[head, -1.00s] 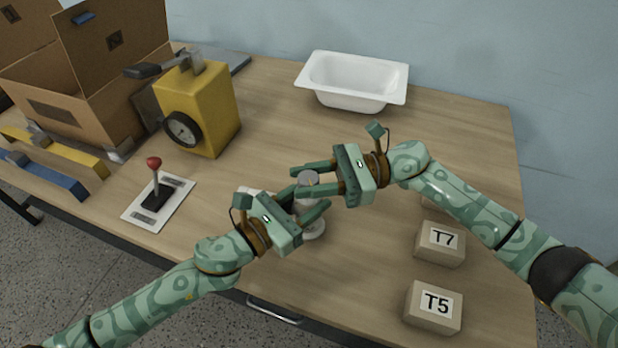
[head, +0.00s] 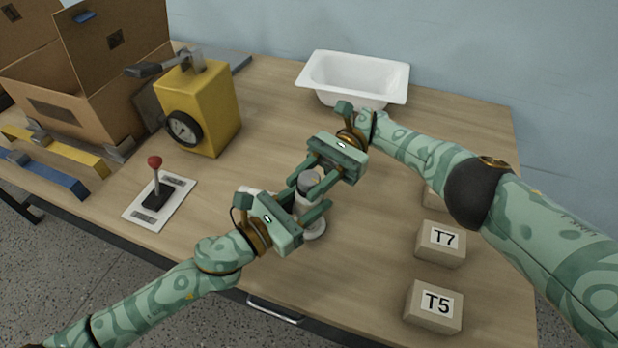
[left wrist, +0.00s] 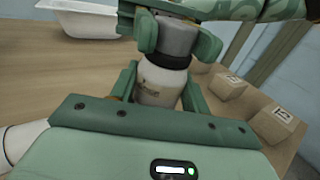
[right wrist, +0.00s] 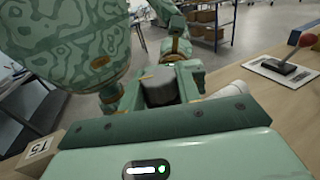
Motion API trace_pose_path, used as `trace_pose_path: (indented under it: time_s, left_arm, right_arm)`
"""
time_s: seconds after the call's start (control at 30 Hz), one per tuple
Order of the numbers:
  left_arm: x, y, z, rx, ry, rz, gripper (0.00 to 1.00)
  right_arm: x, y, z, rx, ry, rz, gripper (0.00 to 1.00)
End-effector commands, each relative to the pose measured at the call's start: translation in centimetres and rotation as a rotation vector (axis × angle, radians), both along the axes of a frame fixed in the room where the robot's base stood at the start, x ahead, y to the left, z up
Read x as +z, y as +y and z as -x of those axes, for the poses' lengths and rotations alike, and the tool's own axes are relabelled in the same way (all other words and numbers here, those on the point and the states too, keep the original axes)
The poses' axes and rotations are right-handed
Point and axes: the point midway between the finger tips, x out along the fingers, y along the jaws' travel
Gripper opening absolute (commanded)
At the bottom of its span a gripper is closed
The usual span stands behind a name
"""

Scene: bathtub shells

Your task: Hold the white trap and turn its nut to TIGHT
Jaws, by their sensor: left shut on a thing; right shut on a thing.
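The white trap stands upright on the table in the head view, its round white base (head: 314,230) showing below the grippers. Its grey nut (head: 310,181) is on top. My left gripper (head: 306,203) is shut around the white body (left wrist: 158,88), below the nut. My right gripper (head: 303,190) is shut on the nut from the back right, its fingers on both sides of it in the left wrist view (left wrist: 178,38). The nut also shows in the right wrist view (right wrist: 158,88). Dark marks on the body are too small to read; I cannot see a TIGHT mark.
A white bathtub shell (head: 352,80) stands at the back. Boxes T7 (head: 440,245) and T5 (head: 433,308) are at the right. A yellow dial unit (head: 215,110), a red-knobbed lever (head: 155,180) and a cardboard box (head: 85,85) are at the left. Table behind the trap is clear.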

Motion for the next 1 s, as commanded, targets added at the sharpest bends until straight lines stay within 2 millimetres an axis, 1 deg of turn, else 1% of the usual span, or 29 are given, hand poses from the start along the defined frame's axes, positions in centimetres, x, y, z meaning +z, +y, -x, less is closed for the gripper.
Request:
trace_pose_path:
  time_s: [0.03,0.47,0.5,0.57,0.6,0.87,1.0]
  left_arm:
    - [0.1,0.1,-0.2,0.004,-0.001,0.000,0.19]
    - [0.0,0.1,-0.2,0.005,-0.002,-0.002,0.19]
    - [0.0,0.2,-0.2,0.005,-0.002,-0.002,0.19]
    - [0.0,0.2,-0.2,0.005,-0.002,-0.002,0.19]
    - [0.0,0.1,-0.2,0.004,-0.002,-0.002,0.19]
    - [0.0,0.1,-0.1,0.003,-0.002,-0.001,0.19]
    - [0.0,0.1,-0.1,0.002,-0.002,-0.001,0.19]
  right_arm:
    - [-0.3,0.0,0.1,0.005,-0.002,0.011,0.10]
    - [0.0,-0.1,-0.2,0.006,-0.003,0.007,0.10]
    - [0.0,-0.1,-0.2,0.006,-0.003,0.006,0.36]
    - [0.1,-0.1,-0.2,0.005,-0.003,0.006,0.53]
    - [0.1,-0.1,-0.2,0.006,-0.003,0.006,0.54]
    - [0.2,-0.1,-0.2,0.007,-0.003,0.003,0.54]
    - [0.9,-0.1,-0.1,0.010,-0.004,-0.001,0.54]
